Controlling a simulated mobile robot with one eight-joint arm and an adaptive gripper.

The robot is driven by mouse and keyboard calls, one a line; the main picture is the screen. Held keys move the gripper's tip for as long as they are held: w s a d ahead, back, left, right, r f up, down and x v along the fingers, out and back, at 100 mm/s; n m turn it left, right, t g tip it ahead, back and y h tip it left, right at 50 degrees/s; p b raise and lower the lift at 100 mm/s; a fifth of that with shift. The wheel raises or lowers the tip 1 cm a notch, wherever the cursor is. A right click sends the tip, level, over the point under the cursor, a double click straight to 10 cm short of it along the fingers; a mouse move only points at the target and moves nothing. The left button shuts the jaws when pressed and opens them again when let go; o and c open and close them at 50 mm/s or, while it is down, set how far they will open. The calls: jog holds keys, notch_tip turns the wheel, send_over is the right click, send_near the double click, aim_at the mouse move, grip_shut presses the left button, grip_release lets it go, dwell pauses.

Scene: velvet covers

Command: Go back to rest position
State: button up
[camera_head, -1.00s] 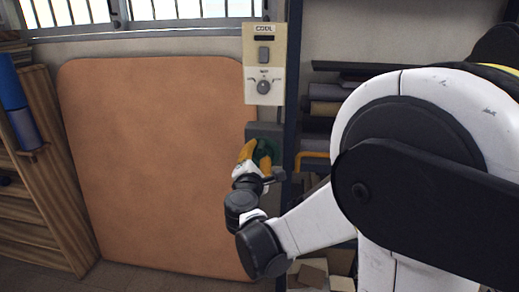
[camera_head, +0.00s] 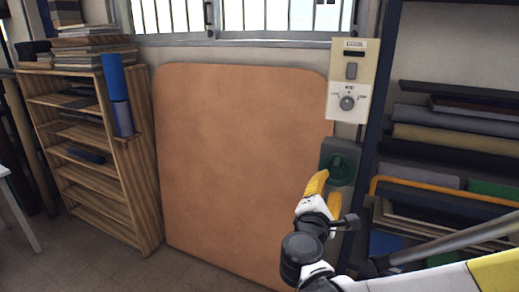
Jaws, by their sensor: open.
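My gripper (camera_head: 318,188) has yellow fingers and is in front of the wall near the right edge of the large tan panel. It is open, and I see nothing held in it. A grey box with a round green part (camera_head: 341,168) is on the wall just right of the fingers. The fingertips appear apart from the green part, though the depth between them is hard to judge. My arm runs from the gripper toward the bottom right and hides part of the area below the box.
A cream control panel (camera_head: 348,88) with a knob is above the grey box. A tan padded panel (camera_head: 240,165) leans under the window. A wooden shelf (camera_head: 100,150) stands at left, and a rack of rolls (camera_head: 450,140) at right. Tiled floor shows at lower left.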

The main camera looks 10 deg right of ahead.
jog(key=s+d+f+m+g+y, duration=0.25)
jog(key=s+f+m+g, duration=0.3)
jog(key=s+m, duration=0.4)
jog(key=s+a+f+m+g+y, duration=0.2)
jog(key=s+a+f+m+y, duration=0.2)
jog(key=s+a+m+y, duration=0.3)
jog(key=s+a+m, duration=0.1)
jog(key=s+a, duration=0.2)
jog(key=shift+a+m, duration=0.35)
jog(key=shift+a, duration=0.05)
jog(key=shift+y, duration=0.25)
dwell(0.3)
